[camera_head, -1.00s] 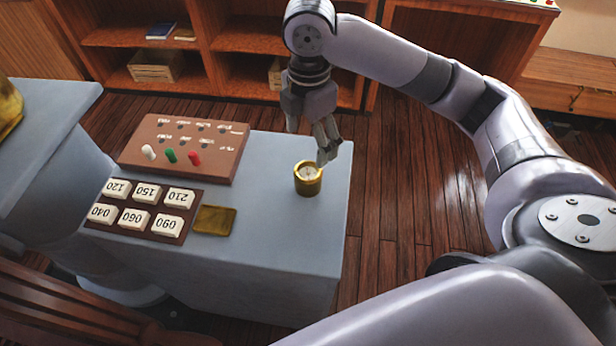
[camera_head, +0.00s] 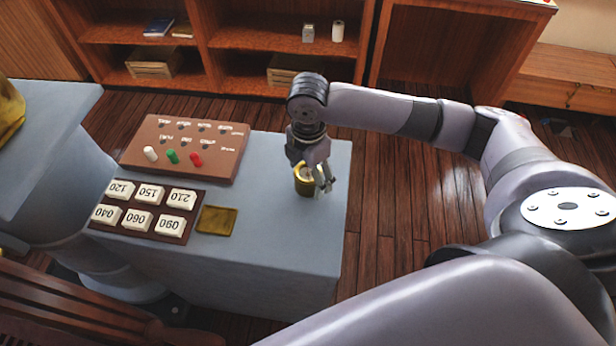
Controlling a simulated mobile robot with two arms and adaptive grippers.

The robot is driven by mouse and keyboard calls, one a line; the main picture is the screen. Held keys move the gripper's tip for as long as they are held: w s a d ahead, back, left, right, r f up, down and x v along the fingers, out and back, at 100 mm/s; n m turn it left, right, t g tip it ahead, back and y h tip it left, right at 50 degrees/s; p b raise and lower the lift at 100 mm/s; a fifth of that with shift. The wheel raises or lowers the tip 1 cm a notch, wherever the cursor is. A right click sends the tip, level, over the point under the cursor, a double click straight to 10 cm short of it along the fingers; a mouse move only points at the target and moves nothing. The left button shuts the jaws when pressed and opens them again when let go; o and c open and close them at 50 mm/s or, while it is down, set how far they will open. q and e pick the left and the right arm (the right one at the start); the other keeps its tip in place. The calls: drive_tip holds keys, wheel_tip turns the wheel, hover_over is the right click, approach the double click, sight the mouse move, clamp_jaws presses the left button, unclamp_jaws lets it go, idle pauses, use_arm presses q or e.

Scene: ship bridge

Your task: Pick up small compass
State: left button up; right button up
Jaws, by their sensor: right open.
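The small compass (camera_head: 303,186) is a short brass-yellow cylinder with a pale face. It stands upright near the right end of the grey table. My right gripper (camera_head: 322,186) points down at the compass, and its fingers overlap the right part of it in the picture. The gripper is open. The fingers hide part of the compass, and I cannot tell whether they touch it. My left gripper is not in view.
The grey table (camera_head: 270,255) also bears a brown peg board (camera_head: 225,165) with white, green and red pegs, a tray of numbered tiles (camera_head: 150,208) and a flat brass plate (camera_head: 217,220). Wooden shelves (camera_head: 255,35) stand behind. Table space around the compass is clear.

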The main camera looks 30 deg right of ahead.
drive_tip(key=c, duration=1.4)
